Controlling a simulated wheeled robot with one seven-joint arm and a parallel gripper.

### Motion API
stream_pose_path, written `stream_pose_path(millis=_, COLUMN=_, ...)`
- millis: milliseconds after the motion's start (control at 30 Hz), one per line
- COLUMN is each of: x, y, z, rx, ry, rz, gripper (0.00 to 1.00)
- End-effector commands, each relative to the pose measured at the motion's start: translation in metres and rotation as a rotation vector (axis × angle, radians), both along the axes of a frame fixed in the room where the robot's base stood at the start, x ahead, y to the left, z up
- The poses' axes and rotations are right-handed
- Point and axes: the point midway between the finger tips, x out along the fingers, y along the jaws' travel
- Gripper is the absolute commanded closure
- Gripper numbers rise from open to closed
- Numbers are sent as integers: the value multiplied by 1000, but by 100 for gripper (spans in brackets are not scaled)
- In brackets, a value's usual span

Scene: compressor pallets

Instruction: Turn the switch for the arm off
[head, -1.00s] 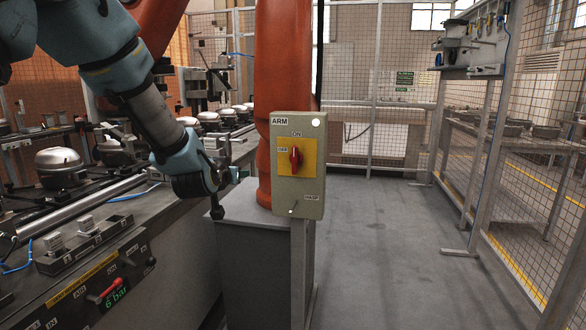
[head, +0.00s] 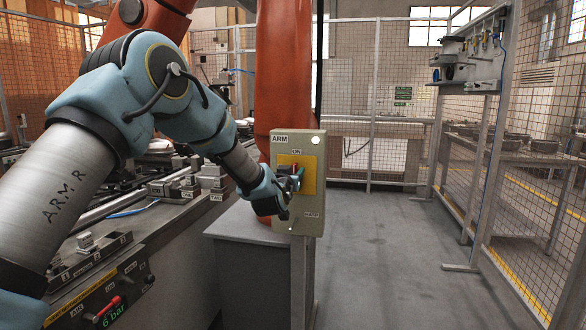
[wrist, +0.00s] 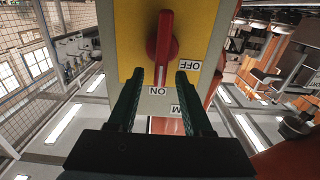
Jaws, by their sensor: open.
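The ARM switch box (head: 311,212) is a grey-beige box on a post, with a yellow plate (head: 309,182) and a red rotary knob (head: 295,167). In the wrist view the red knob (wrist: 165,38) points at the ON label (wrist: 157,91); the OFF label (wrist: 190,65) is off to one side. My gripper (head: 296,178) is in front of the plate and partly hides the knob in the head view. In the wrist view my gripper's two dark green fingers (wrist: 160,74) are apart, with the knob's pointer end near the gap between their tips. Contact cannot be told.
An orange robot column (head: 283,80) stands right behind the box. A bench with fixtures and a 6 bar panel (head: 108,300) is at the left. Mesh fencing (head: 395,110) encloses the back and right. The grey floor (head: 385,260) at right is clear.

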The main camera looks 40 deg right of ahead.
Motion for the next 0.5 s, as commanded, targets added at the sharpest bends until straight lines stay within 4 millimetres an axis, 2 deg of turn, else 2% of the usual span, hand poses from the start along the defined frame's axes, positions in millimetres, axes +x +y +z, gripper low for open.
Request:
stream_pose_path(millis=367, x=4, y=-7, z=-1, rx=1, ry=1, rz=0, gripper=50)
stream_pose_path(millis=500, x=4, y=-7, z=0, rx=1, ry=1, rz=0, gripper=62)
